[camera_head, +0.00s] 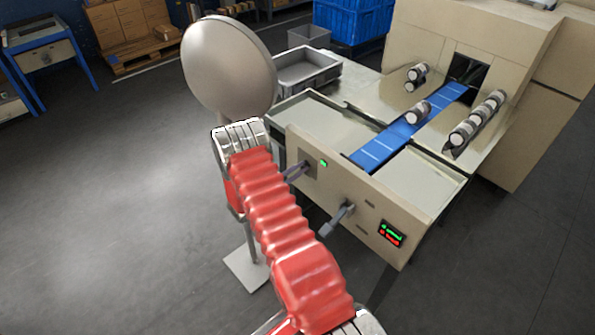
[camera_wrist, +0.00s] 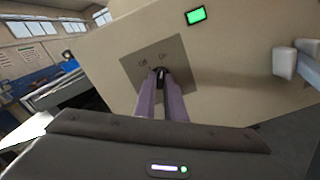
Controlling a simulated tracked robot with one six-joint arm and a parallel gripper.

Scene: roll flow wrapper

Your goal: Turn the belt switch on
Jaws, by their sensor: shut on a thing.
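The belt switch is a small dark knob (camera_wrist: 160,71) on a grey plate (camera_wrist: 175,52) marked Off and On, set in the beige front panel of the machine. My gripper (camera_wrist: 160,77) is shut on the knob, with one finger on each side. The fingers hide most of it. The visible top of the knob seems to lie below the On label. A square lamp (camera_wrist: 195,15) above the plate glows green. In the head view my gripper (camera_head: 304,166) reaches the panel beside the same green lamp (camera_head: 323,163); my arm partly covers this area.
A grey lever handle (camera_head: 338,220) juts from the panel to the right of the switch. A display (camera_head: 391,234) with green and red marks is farther right. The blue belt (camera_head: 383,149) and several rolls (camera_head: 478,120) lie on top. The floor at left is clear.

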